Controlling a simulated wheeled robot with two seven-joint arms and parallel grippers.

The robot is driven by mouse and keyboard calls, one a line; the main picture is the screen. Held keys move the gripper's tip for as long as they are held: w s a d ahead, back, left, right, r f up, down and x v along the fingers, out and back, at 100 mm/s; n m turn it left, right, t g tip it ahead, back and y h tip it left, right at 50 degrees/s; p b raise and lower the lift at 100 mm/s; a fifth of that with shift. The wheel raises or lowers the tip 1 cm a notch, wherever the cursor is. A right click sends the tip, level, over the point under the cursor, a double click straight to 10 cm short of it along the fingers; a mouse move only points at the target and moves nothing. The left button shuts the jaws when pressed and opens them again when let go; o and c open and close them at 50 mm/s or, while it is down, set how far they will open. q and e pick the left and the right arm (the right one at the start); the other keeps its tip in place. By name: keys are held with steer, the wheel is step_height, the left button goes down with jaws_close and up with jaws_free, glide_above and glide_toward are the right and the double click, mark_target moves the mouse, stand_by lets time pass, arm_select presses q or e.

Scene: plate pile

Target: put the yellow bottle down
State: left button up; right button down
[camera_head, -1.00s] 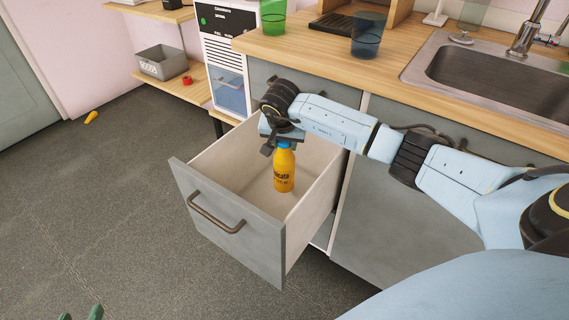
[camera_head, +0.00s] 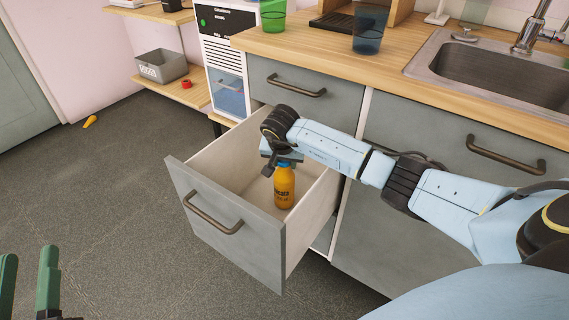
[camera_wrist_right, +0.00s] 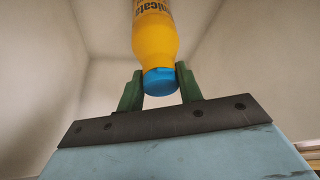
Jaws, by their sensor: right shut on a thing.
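The yellow bottle (camera_head: 284,188), with a blue cap and dark lettering, is upright inside the open drawer (camera_head: 228,228). My right gripper (camera_head: 284,164) reaches down into the drawer from above and is shut on the bottle's cap end. In the right wrist view the green fingers of the right gripper (camera_wrist_right: 160,82) press on both sides of the blue cap of the yellow bottle (camera_wrist_right: 155,38). Whether the bottle's base touches the drawer floor I cannot tell. My left gripper (camera_head: 28,282) is at the lower left, its green fingers apart and empty, outside the drawer.
The drawer is otherwise empty, with bare floor around the bottle. Above it are a closed drawer (camera_head: 298,84) and a wooden worktop (camera_head: 318,52) with a green cup (camera_head: 273,14), a blue cup (camera_head: 369,30) and a sink (camera_head: 490,70). A grey bin (camera_head: 162,66) stands on a shelf.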

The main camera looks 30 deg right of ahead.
arm_select(q)
steer(key=shift+r, duration=0.15)
arm_select(e)
steer(key=c, duration=0.9)
jaws_free()
arm_select(q)
steer(key=shift+s, duration=0.1)
arm_select(e)
steer(key=p+v, duration=0.2)
steer(key=v, duration=0.3)
steer(key=shift+r+p, duration=0.2)
steer(key=shift+p, duration=0.1)
arm_select(q)
steer(key=s+a+f+g+y+p, duration=0.1)
steer(key=s+a+f+g+y, duration=0.1)
steer(key=f+g, duration=0.4)
steer(key=s+a+f+g+y+p, duration=0.1)
steer(key=s+f+g, duration=0.4)
steer(key=f, duration=0.6)
steer(key=shift+a+f+n+g+y, duration=0.35)
steer(key=shift+a+g+y, duration=0.35)
steer(key=shift+a+g, duration=0.5)
arm_select(e)
steer(key=v, duration=0.6)
steer(key=shift+r, duration=0.25)
arm_select(q)
steer(key=shift+w+a, duration=0.1)
arm_select(e)
steer(key=shift+a, duration=0.1)
